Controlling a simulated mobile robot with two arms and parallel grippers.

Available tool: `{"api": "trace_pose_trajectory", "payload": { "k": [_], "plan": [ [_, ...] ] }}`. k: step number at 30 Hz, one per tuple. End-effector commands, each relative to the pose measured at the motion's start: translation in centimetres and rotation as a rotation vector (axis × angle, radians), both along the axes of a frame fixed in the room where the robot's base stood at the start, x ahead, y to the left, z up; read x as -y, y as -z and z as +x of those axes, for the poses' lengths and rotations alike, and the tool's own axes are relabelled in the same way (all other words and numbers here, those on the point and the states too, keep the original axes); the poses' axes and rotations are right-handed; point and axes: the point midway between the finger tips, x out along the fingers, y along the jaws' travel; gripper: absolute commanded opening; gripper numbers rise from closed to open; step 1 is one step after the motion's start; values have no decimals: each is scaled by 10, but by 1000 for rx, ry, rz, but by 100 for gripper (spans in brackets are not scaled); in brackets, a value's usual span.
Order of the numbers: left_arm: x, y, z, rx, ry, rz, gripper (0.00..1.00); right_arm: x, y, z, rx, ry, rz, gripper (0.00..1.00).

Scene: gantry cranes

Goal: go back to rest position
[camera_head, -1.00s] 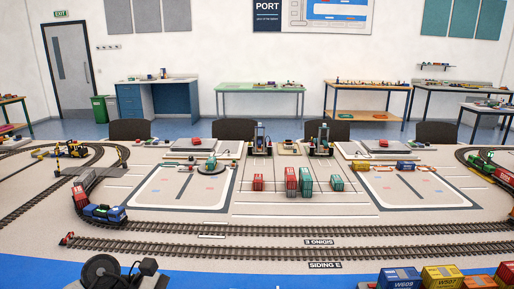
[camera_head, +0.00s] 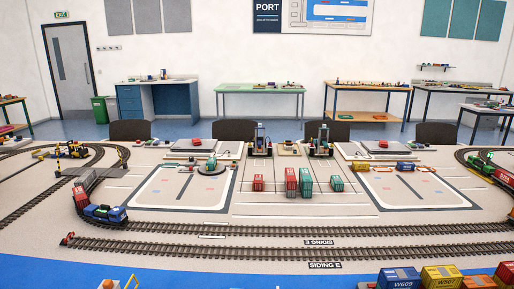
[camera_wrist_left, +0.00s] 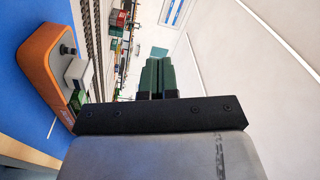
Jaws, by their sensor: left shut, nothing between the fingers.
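My left gripper (camera_wrist_left: 158,76) shows only in the left wrist view. Its two dark green fingers are together with nothing between them. The wrist camera looks sideways across the table. My right gripper is in neither current view. In the left wrist view an orange box (camera_wrist_left: 42,45) with a black knob lies to the left of the fingers, apart from them.
The head view shows a table with railway tracks (camera_head: 290,250), a blue and red train (camera_head: 104,213), two gantry cranes (camera_head: 320,143) and containers (camera_head: 305,181). More containers (camera_head: 441,276) stand at the front right. The blue front strip (camera_head: 220,277) is mostly clear.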

Motion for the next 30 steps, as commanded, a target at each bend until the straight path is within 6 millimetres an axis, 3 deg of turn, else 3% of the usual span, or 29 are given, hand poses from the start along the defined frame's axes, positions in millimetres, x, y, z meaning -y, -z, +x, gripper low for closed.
{"api": "trace_pose_trajectory", "payload": {
  "k": [3,9,15,21,30],
  "plan": [
    [-18,49,-33,-300,-162,-268,0,0,0,0,-1,0,0,43],
    [-25,111,-103,-728,-390,-590,0,0,0,0,-1,0,0,43],
    [-17,140,-164,-1021,-546,-759,0,0,0,0,-1,0,0,43],
    [-7,151,-220,-1262,-673,-864,0,0,0,0,-1,0,0,43],
    [-4,227,-203,-1297,-692,-849,0,0,-3,-1,-1,0,0,43]
  ]
}}
